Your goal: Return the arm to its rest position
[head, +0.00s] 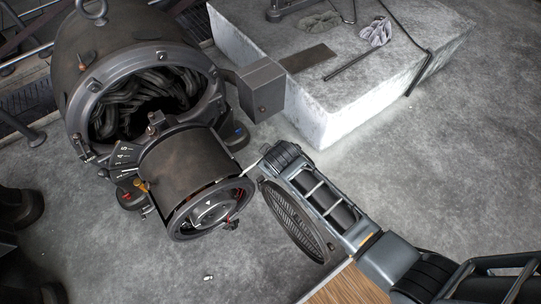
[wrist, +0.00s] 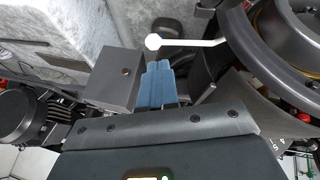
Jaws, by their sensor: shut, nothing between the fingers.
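My gripper (wrist: 159,72) shows in the wrist view as two blue fingers pressed together with nothing between them. The fingers point toward a pale floor area beside a grey box (wrist: 112,78). In the head view my arm (head: 325,200) reaches in from the lower right and ends close to the right of the dynamo (head: 185,165). The fingertips are hard to make out there. A thin white rod (wrist: 185,43) with a hexagonal end lies just beyond the fingertips in the wrist view; I cannot tell whether they touch.
A round mesh cover (head: 293,222) stands open between the dynamo's end and my arm. The grey box (head: 262,90) juts from the dynamo. A concrete block (head: 350,115) stands behind. A wooden surface (head: 345,288) is at the bottom. Floor at right is clear.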

